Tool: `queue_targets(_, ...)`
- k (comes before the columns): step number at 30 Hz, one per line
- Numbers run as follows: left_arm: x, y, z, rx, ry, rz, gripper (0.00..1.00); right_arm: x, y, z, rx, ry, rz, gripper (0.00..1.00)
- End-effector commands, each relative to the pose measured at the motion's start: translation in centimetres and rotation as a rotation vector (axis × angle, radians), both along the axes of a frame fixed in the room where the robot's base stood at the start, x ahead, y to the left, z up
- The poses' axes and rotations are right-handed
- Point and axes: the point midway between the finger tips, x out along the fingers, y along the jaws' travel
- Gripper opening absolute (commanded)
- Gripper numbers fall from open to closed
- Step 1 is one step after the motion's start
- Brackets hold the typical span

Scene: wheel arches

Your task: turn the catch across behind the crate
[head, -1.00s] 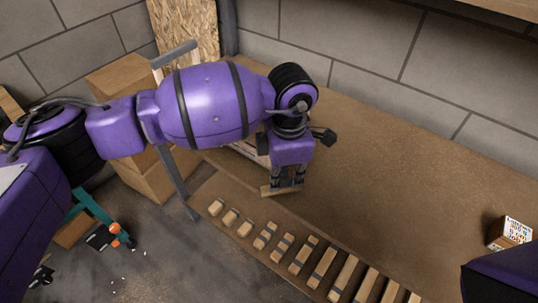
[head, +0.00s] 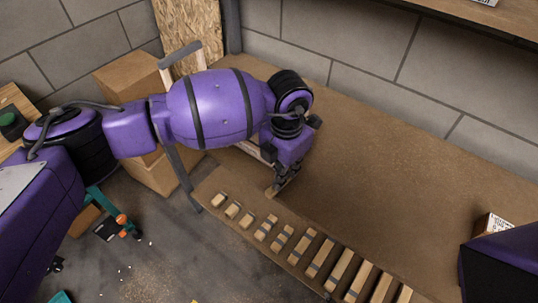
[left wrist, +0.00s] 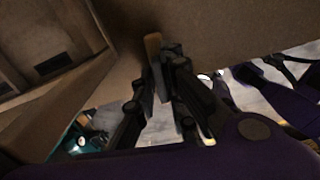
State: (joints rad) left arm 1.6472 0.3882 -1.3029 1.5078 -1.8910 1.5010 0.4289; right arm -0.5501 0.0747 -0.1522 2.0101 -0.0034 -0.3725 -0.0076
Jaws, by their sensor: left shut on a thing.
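My left gripper (head: 281,184) reaches down at the front edge of the brown bench and is shut on the small wooden catch (head: 271,192). The catch now lies slanted in the head view, its near end showing beside the fingers. In the left wrist view the catch (left wrist: 152,46) stands up between the two dark fingers (left wrist: 166,72). The crate is mostly hidden behind my left arm in the head view; a pale edge (head: 250,148) shows below the arm. In the left wrist view a brown box-like wall with a dark slot (left wrist: 52,63) at left looks like the crate. My right gripper is out of view.
A row of several wooden blocks (head: 283,237) with dark bands lies along the bench's front edge. Cardboard boxes (head: 135,80) stand at left. A small box (head: 492,226) sits at right. The middle of the bench (head: 400,190) is clear.

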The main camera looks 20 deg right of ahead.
Motion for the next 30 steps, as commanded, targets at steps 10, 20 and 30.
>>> queue_targets(10,0.06,0.01,0.05,0.001,-0.001,0.009,0.0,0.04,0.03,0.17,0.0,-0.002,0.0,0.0)
queue_targets(20,0.04,0.01,0.03,0.001,-0.001,0.009,0.3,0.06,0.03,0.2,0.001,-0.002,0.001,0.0)
queue_targets(30,0.09,-0.03,0.84,-0.001,-0.002,0.008,0.3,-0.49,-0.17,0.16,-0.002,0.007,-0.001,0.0)
